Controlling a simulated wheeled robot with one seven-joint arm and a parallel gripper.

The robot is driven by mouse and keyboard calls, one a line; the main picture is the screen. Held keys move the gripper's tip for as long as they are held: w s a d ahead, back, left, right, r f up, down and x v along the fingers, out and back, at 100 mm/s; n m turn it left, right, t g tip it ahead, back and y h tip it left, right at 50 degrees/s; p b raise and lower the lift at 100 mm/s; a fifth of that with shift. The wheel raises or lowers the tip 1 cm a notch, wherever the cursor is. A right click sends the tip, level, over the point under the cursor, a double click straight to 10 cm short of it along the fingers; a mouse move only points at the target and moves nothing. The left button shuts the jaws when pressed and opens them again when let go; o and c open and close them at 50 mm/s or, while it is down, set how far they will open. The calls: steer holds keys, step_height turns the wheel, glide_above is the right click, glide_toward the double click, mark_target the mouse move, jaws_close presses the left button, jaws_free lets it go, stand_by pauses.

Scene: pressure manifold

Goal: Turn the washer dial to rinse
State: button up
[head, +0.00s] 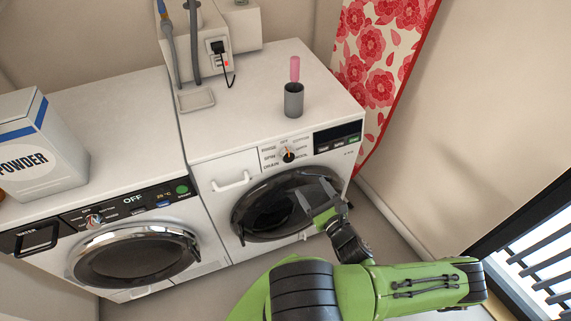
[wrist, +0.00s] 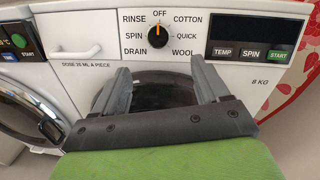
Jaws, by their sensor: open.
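The washer (head: 215,180) is the right-hand white machine with a dark round door. Its dial (head: 288,155) is a black knob with an orange pointer mark. In the wrist view the dial (wrist: 158,35) has its orange mark pointing up at OFF. The RINSE label (wrist: 134,19) is at the dial's upper left, above SPIN and DRAIN. My gripper (head: 318,196) is in front of the washer door, below the dial and apart from it. In the wrist view my gripper (wrist: 160,80) has its two fingers spread wide, with nothing between them.
A second machine (head: 135,252) with its own dial (head: 95,221) stands at the left. A powder box (head: 38,150) is on it. A grey cup (head: 293,100) with a pink item stands on the washer top. A floral curtain (head: 375,60) hangs at the right. The space before the dial is clear.

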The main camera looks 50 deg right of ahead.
mark_target(289, 158)
steer(key=b+x, duration=0.1)
steer(key=x, duration=1.2)
steer(key=shift+w+f, duration=0.1)
steer(key=shift+w, duration=0.1)
steer(key=shift+c, duration=0.4)
steer(key=c, duration=1)
